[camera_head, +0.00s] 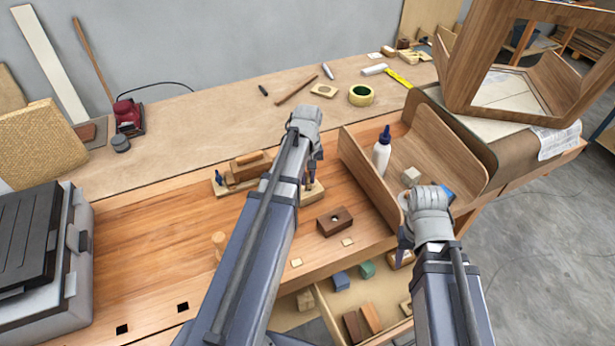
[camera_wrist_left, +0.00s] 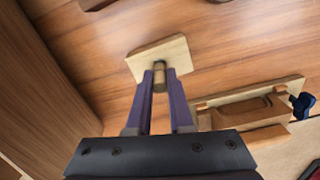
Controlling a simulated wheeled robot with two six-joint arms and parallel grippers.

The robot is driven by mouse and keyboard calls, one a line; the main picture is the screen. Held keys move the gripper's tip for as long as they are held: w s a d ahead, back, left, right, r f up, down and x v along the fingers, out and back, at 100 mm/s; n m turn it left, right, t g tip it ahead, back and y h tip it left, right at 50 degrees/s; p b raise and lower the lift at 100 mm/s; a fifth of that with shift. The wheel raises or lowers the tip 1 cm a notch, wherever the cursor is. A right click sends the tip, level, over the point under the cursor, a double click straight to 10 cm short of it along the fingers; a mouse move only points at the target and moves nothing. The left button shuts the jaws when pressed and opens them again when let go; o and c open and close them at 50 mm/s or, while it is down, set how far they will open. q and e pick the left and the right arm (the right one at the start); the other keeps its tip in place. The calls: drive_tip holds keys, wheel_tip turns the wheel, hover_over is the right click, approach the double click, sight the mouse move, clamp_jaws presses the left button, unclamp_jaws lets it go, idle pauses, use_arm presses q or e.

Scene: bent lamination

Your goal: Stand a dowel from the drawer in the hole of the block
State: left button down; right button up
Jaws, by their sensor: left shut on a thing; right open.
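My left gripper (camera_head: 312,172) is shut on a short wooden dowel (camera_wrist_left: 159,76), gripped between its purple fingers. The dowel is over a pale wood block (camera_wrist_left: 175,52), which also shows in the head view (camera_head: 314,193) on the bench. I cannot tell whether the dowel's lower end is in a hole there, as the fingers hide part of it. A darker block with a round hole (camera_head: 335,222) lies to the right. The open drawer (camera_head: 327,309) is below the bench's front edge. My right gripper (camera_head: 404,243) is open near the drawer, its fingertips partly hidden.
The drawer holds a blue block (camera_head: 341,281), a green block (camera_head: 367,269) and brown pieces. A bent wood shell (camera_head: 437,142) with a glue bottle (camera_head: 382,152) stands right.

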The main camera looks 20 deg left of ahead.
use_arm(q)
drive_tip(key=shift+f+b, duration=0.95)
drive_tip(key=shift+f, duration=0.05)
idle(0.9)
drive_tip(key=c, duration=0.7)
unclamp_jaws()
drive_tip(key=shift+c, duration=0.2)
drive_tip(key=shift+o, duration=0.3)
drive_tip(key=o, duration=0.3)
drive_tip(key=shift+o, duration=0.2)
drive_tip(key=shift+r, duration=0.1)
wheel_tip(320, 180, up, 8)
drive_tip(key=p, duration=0.8)
drive_tip(key=shift+d, duration=0.1)
